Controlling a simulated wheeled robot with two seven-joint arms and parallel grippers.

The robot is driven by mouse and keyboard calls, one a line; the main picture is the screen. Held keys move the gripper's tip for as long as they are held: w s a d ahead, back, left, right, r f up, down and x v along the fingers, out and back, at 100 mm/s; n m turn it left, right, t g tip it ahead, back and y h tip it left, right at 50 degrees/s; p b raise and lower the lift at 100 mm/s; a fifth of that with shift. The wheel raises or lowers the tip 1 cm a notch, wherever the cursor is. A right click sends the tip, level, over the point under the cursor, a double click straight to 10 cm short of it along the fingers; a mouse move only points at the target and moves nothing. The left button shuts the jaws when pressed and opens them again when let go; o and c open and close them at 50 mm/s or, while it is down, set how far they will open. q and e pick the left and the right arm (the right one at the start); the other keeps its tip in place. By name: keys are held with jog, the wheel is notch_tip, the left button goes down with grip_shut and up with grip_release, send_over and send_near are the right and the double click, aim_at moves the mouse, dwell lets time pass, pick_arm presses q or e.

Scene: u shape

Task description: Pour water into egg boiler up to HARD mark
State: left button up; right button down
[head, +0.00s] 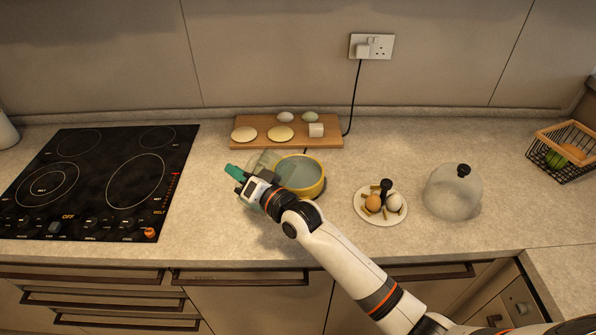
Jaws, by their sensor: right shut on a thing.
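The egg boiler (322,181) is a round yellow base with a pale, shallow inside, standing on the counter at the centre. Its HARD mark and water level are too small to make out. My right gripper (245,183) is just left of the base, shut on a clear cup (264,160) with a teal part at its left. The cup is beside the base's left rim, partly hidden by the gripper. Its tilt and any water in it are hard to tell. The clear dome lid (453,195) with a black knob stands apart at the right. My left gripper is not in view.
A white egg plate (362,210) with eggs and a black handle sits right of the base. Behind is a wooden board (262,145) with eggs and flat round items. A black hob (95,180) is at left, a wire basket (565,150) at far right. A cord runs to the socket (371,47).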

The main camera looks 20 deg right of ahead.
jog(key=shift+w+d+r+m, duration=0.2)
jog(key=shift+d+r+m, duration=0.1)
jog(key=shift+m, duration=0.2)
dwell(0.8)
jog(key=shift+w+d+r+m+p, duration=0.25)
jog(key=shift+d+r+m, duration=0.15)
jog(key=shift+r+m, duration=0.3)
jog(key=shift+w+d+r+m+p, duration=0.2)
jog(key=shift+d+r+m, duration=0.25)
jog(key=shift+r, duration=0.3)
dwell(2.6)
